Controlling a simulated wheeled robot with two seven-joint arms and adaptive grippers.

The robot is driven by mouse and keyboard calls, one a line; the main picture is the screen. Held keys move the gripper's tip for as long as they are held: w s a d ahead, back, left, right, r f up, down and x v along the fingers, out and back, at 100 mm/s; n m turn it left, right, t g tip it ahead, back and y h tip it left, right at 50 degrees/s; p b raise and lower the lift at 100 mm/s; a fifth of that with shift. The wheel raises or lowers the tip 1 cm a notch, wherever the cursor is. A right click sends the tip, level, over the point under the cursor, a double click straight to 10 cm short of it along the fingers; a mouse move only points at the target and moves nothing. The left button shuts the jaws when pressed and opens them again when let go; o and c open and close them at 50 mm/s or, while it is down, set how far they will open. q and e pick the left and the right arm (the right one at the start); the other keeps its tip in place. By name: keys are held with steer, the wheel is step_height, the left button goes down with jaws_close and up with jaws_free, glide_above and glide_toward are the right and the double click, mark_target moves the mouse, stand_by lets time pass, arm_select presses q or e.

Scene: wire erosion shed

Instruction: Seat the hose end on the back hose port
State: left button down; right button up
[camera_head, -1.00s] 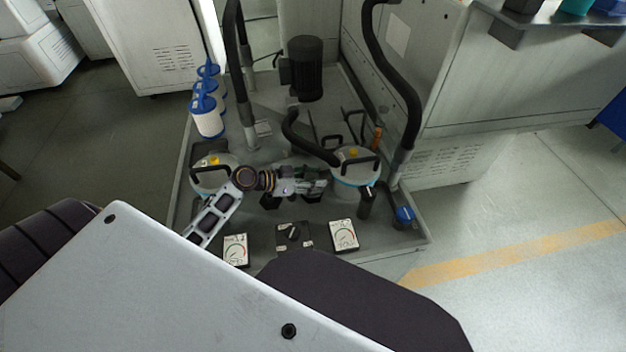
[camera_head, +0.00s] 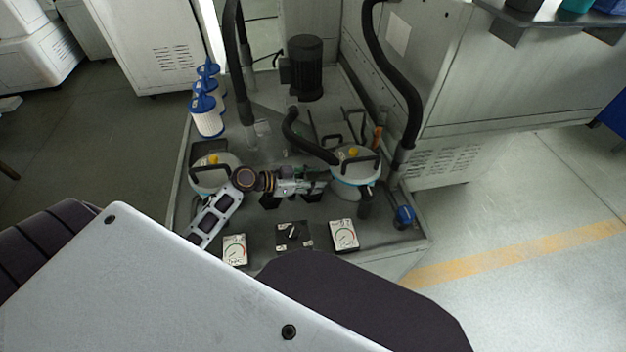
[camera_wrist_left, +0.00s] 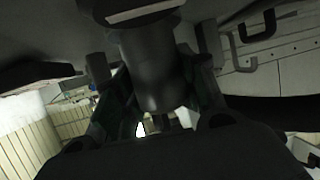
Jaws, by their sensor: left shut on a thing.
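My left gripper (camera_head: 318,181) reaches from the left across the machine tray, its fingertips beside the right round vessel. In the left wrist view, the gripper (camera_wrist_left: 158,108) is shut on a dark grey cylinder, the hose end (camera_wrist_left: 155,70). A black hose (camera_head: 302,138) curves down behind the gripper to the right vessel; its end is hard to make out in the head view. I cannot tell for sure which fitting is the back hose port. A short dark upright cylinder (camera_head: 364,207) stands in front of the right vessel. My right gripper is not in view.
The right vessel (camera_head: 347,191) and left vessel (camera_head: 205,182) have handled lids. Two dial gauges (camera_head: 235,250) (camera_head: 344,235) flank a black knob (camera_head: 292,232) at the front. A black motor (camera_head: 305,68), tall hoses (camera_head: 408,105) and blue-topped filters (camera_head: 207,118) stand around the tray.

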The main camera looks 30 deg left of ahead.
arm_select(q)
steer(key=shift+f+b, duration=0.4)
steer(key=shift+b, duration=0.1)
stand_by(0.4)
steer(key=c, duration=1.1)
jaws_free()
steer(key=shift+f, duration=0.2)
steer(key=shift+p+v, duration=0.35)
steer(key=shift+v, duration=5.25)
steer(key=shift+w+r, duration=0.1)
steer(key=shift+r, duration=0.15)
step_height(320, 180, up, 9)
steer(key=p, duration=0.9)
steer(key=shift+f, duration=0.1)
steer(key=shift+r+p, duration=0.4)
steer(key=shift+p, duration=0.1)
